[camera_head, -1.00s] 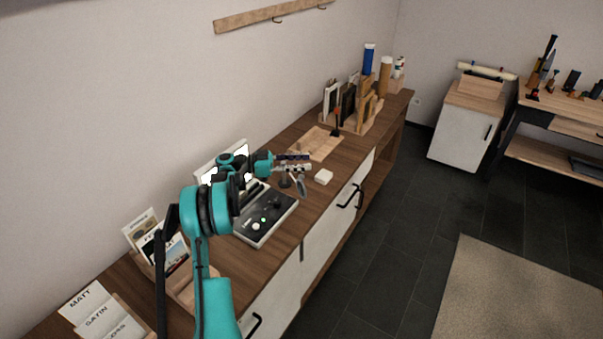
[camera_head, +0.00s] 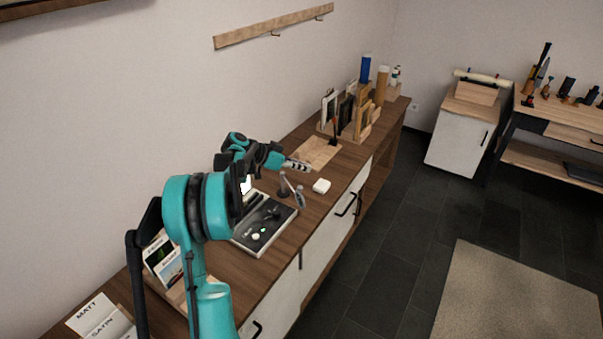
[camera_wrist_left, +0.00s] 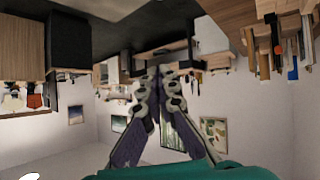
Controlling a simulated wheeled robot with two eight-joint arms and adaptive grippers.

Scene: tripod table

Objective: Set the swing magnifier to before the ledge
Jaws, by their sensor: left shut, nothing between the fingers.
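The swing magnifier is a small grey stand with a thin jointed arm and a grey head (camera_head: 300,198). It stands upright on the wooden cabinet top (camera_head: 285,240), behind the control box and left of a small white block. My left gripper (camera_head: 306,167) is shut and empty, above and beyond the magnifier, apart from it. The wrist view shows its two fingers together (camera_wrist_left: 158,74) with nothing between them; the magnifier does not show there. I cannot tell which part is the ledge. My right gripper is not in view.
A dark control box (camera_head: 264,225) with knobs stands in front of the magnifier. The white block (camera_head: 321,186) lies near the cabinet's front edge. A pale wooden board (camera_head: 318,152) and a rack of frames (camera_head: 350,115) stand farther back. Card holders (camera_head: 100,318) stand at the near end.

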